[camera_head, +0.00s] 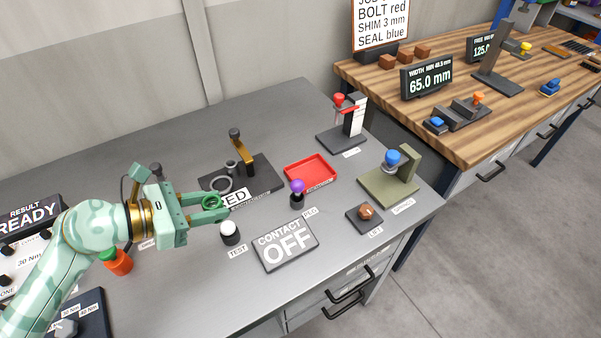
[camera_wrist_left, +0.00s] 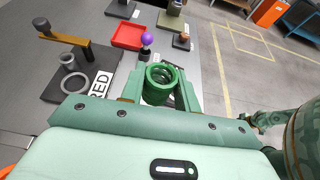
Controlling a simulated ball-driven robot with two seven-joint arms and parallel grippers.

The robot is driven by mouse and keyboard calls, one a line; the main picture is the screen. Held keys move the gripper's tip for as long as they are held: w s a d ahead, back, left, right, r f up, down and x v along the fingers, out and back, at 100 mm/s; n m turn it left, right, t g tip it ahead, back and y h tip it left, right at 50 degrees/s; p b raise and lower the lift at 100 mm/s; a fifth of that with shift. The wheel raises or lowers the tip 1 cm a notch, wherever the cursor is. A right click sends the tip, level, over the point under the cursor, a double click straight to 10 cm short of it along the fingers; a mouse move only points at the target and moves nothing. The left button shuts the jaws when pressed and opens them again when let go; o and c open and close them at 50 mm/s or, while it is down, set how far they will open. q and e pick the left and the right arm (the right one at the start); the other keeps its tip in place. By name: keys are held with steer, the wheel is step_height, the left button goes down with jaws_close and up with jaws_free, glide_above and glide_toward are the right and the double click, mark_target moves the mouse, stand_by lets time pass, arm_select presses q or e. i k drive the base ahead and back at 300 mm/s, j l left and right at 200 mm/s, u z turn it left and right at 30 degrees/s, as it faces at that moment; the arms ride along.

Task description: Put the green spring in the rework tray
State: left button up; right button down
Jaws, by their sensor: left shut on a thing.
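The green spring (camera_wrist_left: 160,80) is between the fingers of my left gripper (camera_head: 214,207), which is shut on it. The spring also shows in the head view (camera_head: 211,201), held above the grey bench. A red tray (camera_head: 310,172), likely the rework tray, lies on the bench beyond and to the right of the gripper; it looks empty. It also shows in the left wrist view (camera_wrist_left: 127,36). Its label is too small to read. My right gripper is not clearly in view; part of an arm shows at the right of the wrist view.
A purple-knobbed post (camera_head: 297,191) stands between gripper and tray. A dark fixture with a brass arm (camera_head: 240,150) is left of the tray. A white button (camera_head: 230,232) and CONTACT OFF display (camera_head: 286,243) are near the gripper. A red-topped stand (camera_head: 340,115) is behind the tray.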

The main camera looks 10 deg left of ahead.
mark_target(310, 175)
steer(key=i+l+u, duration=0.1)
steer(key=u, duration=0.3)
steer(key=l+u, duration=0.25)
steer(key=u, duration=0.15)
steer(key=i+l+u, duration=0.1)
steer(key=l+u, duration=0.2)
steer(key=l, duration=0.8)
steer(key=l+u, duration=0.25)
steer(key=l, duration=1.95)
steer(key=k, duration=0.05)
